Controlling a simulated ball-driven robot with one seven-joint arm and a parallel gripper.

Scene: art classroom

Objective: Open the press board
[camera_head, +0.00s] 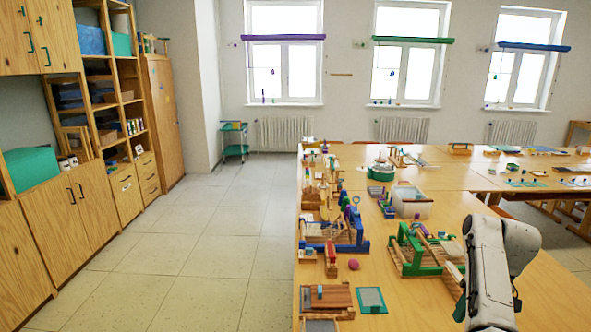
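I cannot tell for sure which object is the press board. A brown wooden board with a pale, slatted-looking edge (326,298) lies flat near the table's left front edge, with a small blue piece on it. A green-framed wooden device (415,252) stands mid-table, left of my arm. A blue-framed wooden device (340,240) stands at the left edge. My white and grey arm is at the lower right, over the table. The dark and green part at its lower left side (461,300) may belong to my gripper; its fingers are not clear, and no contact shows.
The long wooden table (400,295) holds many small items along its left side. A green-rimmed flat plate (371,300), a red ball (353,264) and a pale bin (411,203) are on it. Open tiled floor (205,250) lies left, before the wooden cabinets (75,205).

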